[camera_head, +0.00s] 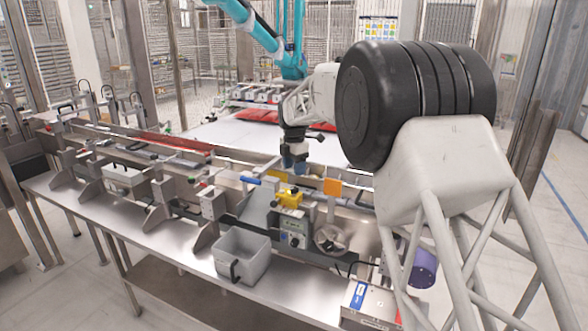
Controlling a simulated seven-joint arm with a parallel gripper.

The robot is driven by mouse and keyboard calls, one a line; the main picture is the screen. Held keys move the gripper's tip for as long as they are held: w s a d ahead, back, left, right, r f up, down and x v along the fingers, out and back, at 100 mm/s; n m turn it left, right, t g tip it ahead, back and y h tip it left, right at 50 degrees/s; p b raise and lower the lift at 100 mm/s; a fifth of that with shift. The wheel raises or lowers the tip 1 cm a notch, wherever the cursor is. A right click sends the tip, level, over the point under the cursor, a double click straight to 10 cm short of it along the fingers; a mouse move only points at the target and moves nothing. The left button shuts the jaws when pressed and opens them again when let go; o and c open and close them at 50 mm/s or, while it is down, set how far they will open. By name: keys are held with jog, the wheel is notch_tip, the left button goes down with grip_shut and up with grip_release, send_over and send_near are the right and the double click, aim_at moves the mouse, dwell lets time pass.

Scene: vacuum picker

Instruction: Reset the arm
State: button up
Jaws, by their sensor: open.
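My gripper (294,162) shows small at the middle of the view, below my white and black wrist. Its dark end with a blue-grey tip points down over the back part of the metal conveyor line (160,150). It is open and I see nothing held in it. The tip is small, and I cannot tell how far above the line it is.
A grey open bin (242,255) stands at the table's front edge. A yellow fixture (289,197) and an orange block (332,187) sit near my gripper. A teal robot arm (245,18) reaches in behind. A white surface with red items (258,116) lies beyond.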

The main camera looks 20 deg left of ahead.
dwell(0.3)
jog(key=s+d+r+m, duration=0.4)
jog(key=d, duration=0.6)
jog(key=s+d+r+m+t, duration=0.1)
jog(key=s+d+r+m, duration=0.25)
jog(key=d, duration=0.65)
jog(key=s+d+r+m, duration=0.3)
jog(key=d+r+m, duration=0.1)
jog(key=d, duration=0.6)
jog(key=s+d+r+m, duration=0.2)
jog(key=s+d+m, duration=0.5)
jog(key=s+d, duration=0.8)
jog(key=s+d+f+m, duration=0.3)
jog(key=s+d+m, duration=0.1)
jog(key=s, duration=0.4)
jog(key=s+d+f+m+t, duration=0.1)
jog(key=s+d+f+m, duration=0.2)
jog(key=s+d, duration=0.3)
jog(key=s+d+f+m, duration=0.3)
jog(key=s+d+m, duration=0.2)
jog(key=s, duration=0.6)
jog(key=shift+s+d+f+t, duration=0.25)
jog(key=shift+s+f+t, duration=0.05)
jog(key=shift+f, duration=0.1)
